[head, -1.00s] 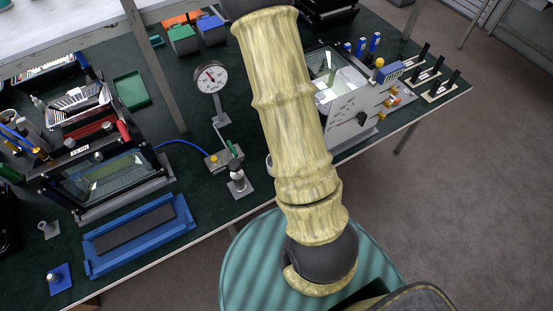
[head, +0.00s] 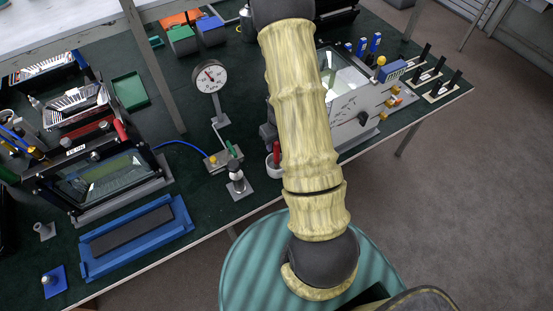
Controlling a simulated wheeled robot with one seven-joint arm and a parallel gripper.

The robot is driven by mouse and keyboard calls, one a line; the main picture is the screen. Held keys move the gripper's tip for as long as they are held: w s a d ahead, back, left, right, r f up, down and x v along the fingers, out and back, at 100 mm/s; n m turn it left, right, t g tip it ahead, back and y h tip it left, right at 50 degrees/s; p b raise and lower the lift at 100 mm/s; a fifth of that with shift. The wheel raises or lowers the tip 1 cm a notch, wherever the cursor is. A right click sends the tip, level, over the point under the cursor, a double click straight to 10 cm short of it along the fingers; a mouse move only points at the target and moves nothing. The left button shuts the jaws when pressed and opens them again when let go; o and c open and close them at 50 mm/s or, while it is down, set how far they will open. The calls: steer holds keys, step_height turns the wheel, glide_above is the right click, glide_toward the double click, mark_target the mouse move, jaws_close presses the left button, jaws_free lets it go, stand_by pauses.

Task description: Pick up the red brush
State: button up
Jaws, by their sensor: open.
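The red brush (head: 277,154) stands upright in a small white cup (head: 274,168) near the front edge of the green bench, just left of my arm. Only its red upper part shows; its lower end is hidden in the cup. My gripper (head: 268,136) shows only as a dark part beside my arm, just above and slightly left of the brush. It is open, its fingers mostly hidden behind my pale arm. I cannot tell how far it is from the brush, and nothing is seen held.
A dial gauge on a stand (head: 210,77) and a small clamp fixture (head: 237,184) stand left of the cup. A grey control panel (head: 355,118) stands to the right. A black-framed housing (head: 105,172) and a blue tray (head: 178,222) lie further left.

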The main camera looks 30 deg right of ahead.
steer(key=f, duration=0.2)
steer(key=w+f, duration=0.1)
steer(key=f, duration=0.1)
steer(key=shift+d+f, duration=0.2)
steer(key=shift+f, duration=0.05)
jaws_close()
